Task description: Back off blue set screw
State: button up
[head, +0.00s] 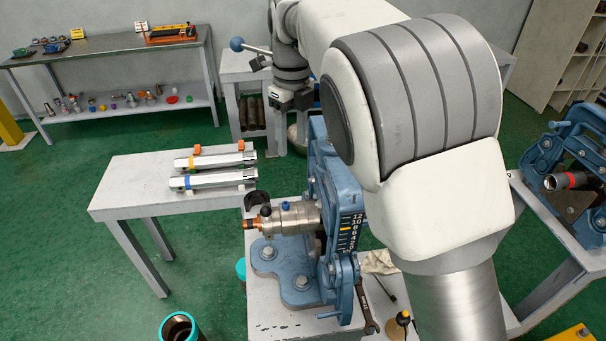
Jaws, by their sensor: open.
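The blue set screw (287,206) is a small blue knob on top of a steel cylindrical fitting (300,218). The fitting lies level in the blue pipe vise (322,180) on the front bench. My gripper (290,104) is small in the head view, up and behind the vise, well apart from the blue screw. It is open, and nothing shows between its fingers. My arm covers part of the vise's right side.
A side table (125,182) at left bears two steel tubes with yellow and blue bands. A wrench (366,308) and a yellow-topped screwdriver (403,318) lie right of the vise. Another blue vise (570,150) stands at right. Green floor is free at left.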

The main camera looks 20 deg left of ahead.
aim_at(285, 203)
jog(key=shift+m, duration=0.4)
jog(key=f, duration=0.6)
jog(key=a+f, duration=0.1)
jog(key=f, duration=0.5)
jog(key=a+f, duration=0.1)
jog(key=f, duration=0.6)
jog(key=shift+a+b, duration=0.15)
jog(key=shift+b, duration=0.15)
jog(key=shift+r, duration=0.1)
grip_shut()
